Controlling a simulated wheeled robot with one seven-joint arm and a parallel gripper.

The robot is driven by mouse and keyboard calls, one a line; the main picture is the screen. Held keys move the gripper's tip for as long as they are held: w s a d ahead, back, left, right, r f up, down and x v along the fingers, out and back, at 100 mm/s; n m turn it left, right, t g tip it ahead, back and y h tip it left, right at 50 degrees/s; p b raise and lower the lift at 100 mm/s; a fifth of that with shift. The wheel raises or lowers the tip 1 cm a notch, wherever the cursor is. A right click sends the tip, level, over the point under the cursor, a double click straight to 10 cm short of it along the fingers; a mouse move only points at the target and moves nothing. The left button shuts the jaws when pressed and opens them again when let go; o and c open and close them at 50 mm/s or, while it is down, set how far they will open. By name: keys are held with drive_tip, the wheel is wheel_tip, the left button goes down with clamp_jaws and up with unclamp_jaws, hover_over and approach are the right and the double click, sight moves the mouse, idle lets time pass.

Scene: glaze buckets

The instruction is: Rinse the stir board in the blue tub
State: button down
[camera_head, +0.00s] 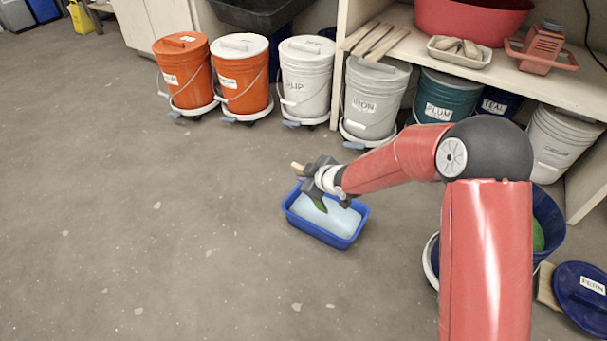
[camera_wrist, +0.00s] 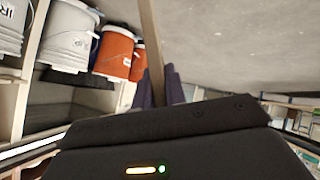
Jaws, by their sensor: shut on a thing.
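My gripper (camera_head: 315,180) is over the back left part of the blue tub (camera_head: 318,236), which stands on the floor and holds pale blue water. The gripper is shut on the wooden stir board (camera_head: 297,167). Its bare light end sticks out at the upper left of the gripper. A dark green end shows below, at or in the water; I cannot tell how deep it is. In the wrist view the board (camera_wrist: 152,40) runs up between the dark fingers (camera_wrist: 162,86). My gripper hides the middle of the board.
A blue bucket (camera_head: 548,215) with green inside stands right, partly behind my arm. A lid marked FERN (camera_head: 583,292) lies near it. Lidded buckets, such as the orange one (camera_head: 242,80), line the back, some under a shelf (camera_head: 420,52). The left floor is clear.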

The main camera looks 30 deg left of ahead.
drive_tip(key=shift+w+d+f+b, duration=0.1)
drive_tip(key=shift+w+f+b, duration=0.55)
drive_tip(key=shift+f, duration=0.75)
drive_tip(key=shift+w+f+b, duration=0.5)
drive_tip(key=shift+f+b, duration=0.25)
drive_tip(key=shift+f, duration=0.6)
drive_tip(key=shift+w+d+f+b, duration=0.1)
drive_tip(key=shift+w+f+b, duration=0.55)
drive_tip(key=shift+f, duration=0.75)
